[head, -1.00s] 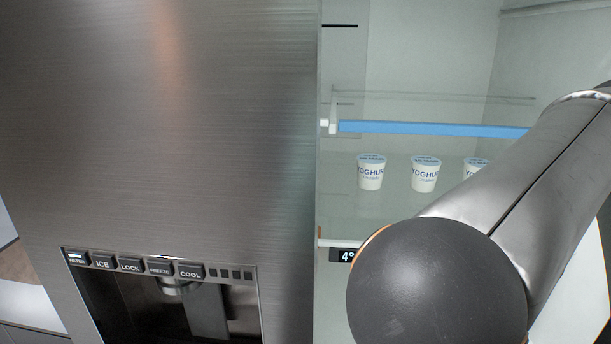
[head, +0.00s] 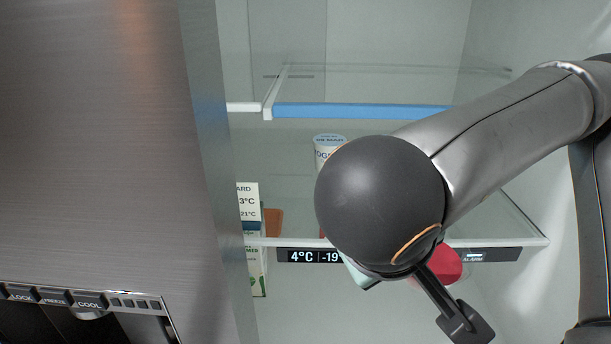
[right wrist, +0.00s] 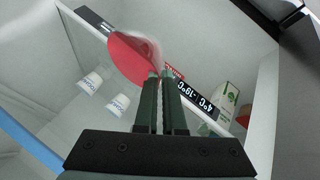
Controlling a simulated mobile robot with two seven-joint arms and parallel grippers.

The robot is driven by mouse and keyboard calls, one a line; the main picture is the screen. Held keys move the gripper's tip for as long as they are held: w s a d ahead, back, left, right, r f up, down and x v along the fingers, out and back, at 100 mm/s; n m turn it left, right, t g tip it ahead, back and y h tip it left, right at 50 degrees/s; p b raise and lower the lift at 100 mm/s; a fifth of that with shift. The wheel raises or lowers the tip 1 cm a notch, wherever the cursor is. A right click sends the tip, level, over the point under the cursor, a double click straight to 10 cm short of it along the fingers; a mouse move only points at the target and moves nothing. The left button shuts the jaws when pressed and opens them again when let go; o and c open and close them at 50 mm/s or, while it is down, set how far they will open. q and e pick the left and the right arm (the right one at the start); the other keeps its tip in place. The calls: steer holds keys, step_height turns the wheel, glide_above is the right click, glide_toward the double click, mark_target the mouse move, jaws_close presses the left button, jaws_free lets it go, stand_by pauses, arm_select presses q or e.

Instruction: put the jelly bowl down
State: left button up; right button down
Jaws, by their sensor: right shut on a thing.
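The red jelly bowl (head: 447,265) shows partly in the head view, behind my right wrist, near the front strip of the lower glass shelf. In the right wrist view the bowl (right wrist: 132,58) is at the fingertips of my right gripper (right wrist: 160,78), which is shut on its rim. The bowl appears tilted in that view, and I cannot tell whether it touches the shelf. In the head view the right fingers are hidden behind my wrist. My left gripper is not in view.
The open fridge has a lower glass shelf (head: 290,190) and a blue-edged shelf (head: 360,111) above. A yoghurt cup (head: 329,150) stands behind my wrist; two cups (right wrist: 90,82) show in the wrist view. A carton (head: 249,208) stands at the left, beside the steel door (head: 100,150).

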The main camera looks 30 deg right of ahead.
steer(key=w+d, duration=0.2)
steer(key=w, duration=0.2)
steer(key=w+d, duration=0.2)
steer(key=w, duration=0.2)
steer(key=w+d+p, duration=0.1)
steer(key=w+d, duration=0.2)
steer(key=w, duration=0.1)
steer(key=shift+w+f, duration=0.15)
steer(key=shift+f, duration=0.25)
steer(key=shift+a+f, duration=0.1)
steer(key=shift+f, duration=0.2)
steer(key=shift+f, duration=0.2)
steer(key=c, duration=1)
jaws_free()
